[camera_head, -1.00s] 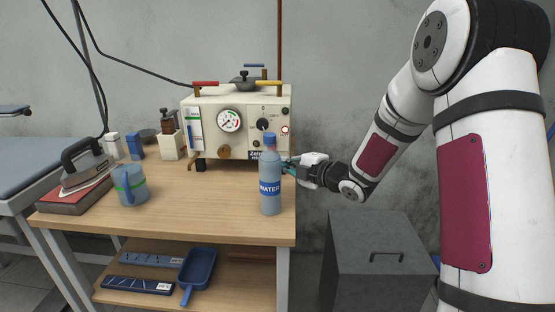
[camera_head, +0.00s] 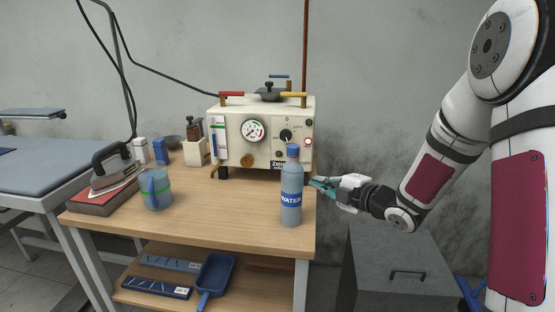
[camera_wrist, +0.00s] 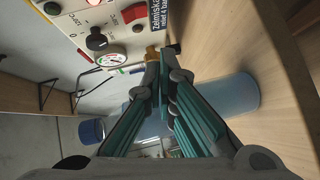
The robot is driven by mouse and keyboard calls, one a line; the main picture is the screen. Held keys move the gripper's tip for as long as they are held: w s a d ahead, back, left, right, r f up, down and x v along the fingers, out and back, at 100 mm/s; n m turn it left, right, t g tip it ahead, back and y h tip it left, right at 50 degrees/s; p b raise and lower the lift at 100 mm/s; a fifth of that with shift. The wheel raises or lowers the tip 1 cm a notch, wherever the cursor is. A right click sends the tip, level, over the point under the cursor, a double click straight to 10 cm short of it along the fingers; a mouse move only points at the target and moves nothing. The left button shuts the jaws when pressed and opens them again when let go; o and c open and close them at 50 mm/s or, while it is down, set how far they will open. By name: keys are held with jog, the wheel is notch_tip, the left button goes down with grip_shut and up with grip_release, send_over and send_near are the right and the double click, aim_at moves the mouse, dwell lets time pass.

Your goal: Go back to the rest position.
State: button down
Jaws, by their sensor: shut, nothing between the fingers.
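My gripper (camera_head: 322,186) is shut and empty. In the head view it is just right of the water bottle (camera_head: 291,190), at about the height of its upper half, beyond the table's right edge. In the wrist view the teal fingers of my gripper (camera_wrist: 165,85) come together at their tips. The bottle lies behind them there, with its blue cap (camera_wrist: 92,131) on the left and its pale blue body (camera_wrist: 232,95) on the right. Whether the fingers touch the bottle cannot be told.
The wooden table (camera_head: 240,222) holds a cream machine (camera_head: 230,135) with a gauge, a blue-grey mug (camera_head: 156,190) and an iron (camera_head: 113,170). A grey cabinet (camera_head: 390,270) stands below my arm. A blue dustpan (camera_head: 215,272) lies on the lower shelf.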

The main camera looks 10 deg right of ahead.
jog(key=s+d+r+m+g+h, duration=0.3)
jog(key=s+m+h, duration=0.2)
jog(key=s+m, duration=0.15)
jog(key=s+d+r+m+g+h, duration=0.2)
jog(key=s+r+m+h, duration=0.3)
jog(key=s, duration=0.3)
jog(key=s+a+f+m+g+y, duration=0.1)
jog(key=s+a+m+g, duration=0.2)
jog(key=s, duration=0.7)
jog(key=s+a+f+m+g+y, duration=0.1)
jog(key=s+a+m+g, duration=0.2)
jog(key=s, duration=0.8)
jog(key=s+a+f+m+g+y, duration=0.15)
jog(key=s+m, duration=0.25)
jog(key=s, duration=0.6)
notch_tip(320, 180, up, 19)
jog(key=t+p, duration=0.2)
jog(key=p, duration=1.4)
jog(key=shift+a+h, duration=0.35)
jog(key=shift+a, duration=0.1)
jog(key=shift+f+t, duration=0.1)
jog(key=shift+t, duration=0.15)
